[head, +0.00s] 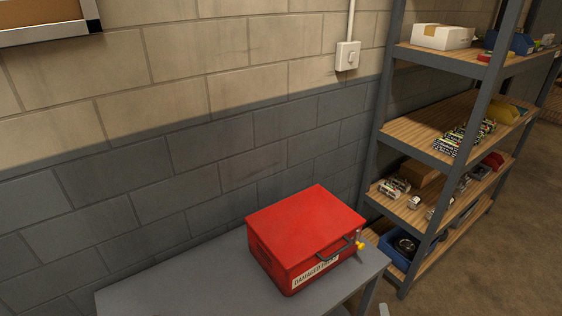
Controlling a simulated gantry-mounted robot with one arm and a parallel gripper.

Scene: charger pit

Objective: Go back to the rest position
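My gripper is not clearly seen in the head view. A small light grey piece (383,309) shows at the bottom edge, and I cannot tell what it is. A red metal box (308,232) with its lid shut stands on a grey table (180,283). A white label (316,270) on its front begins with the word "DAMAGED". A dark handle and a small yellow piece (360,246) are at its front right.
A grey metal shelf unit with wooden shelves (424,110) stands to the right of the table, holding boxes, bins and small parts. A block wall (130,180) runs behind, with a light switch (347,56). The table's left part is clear.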

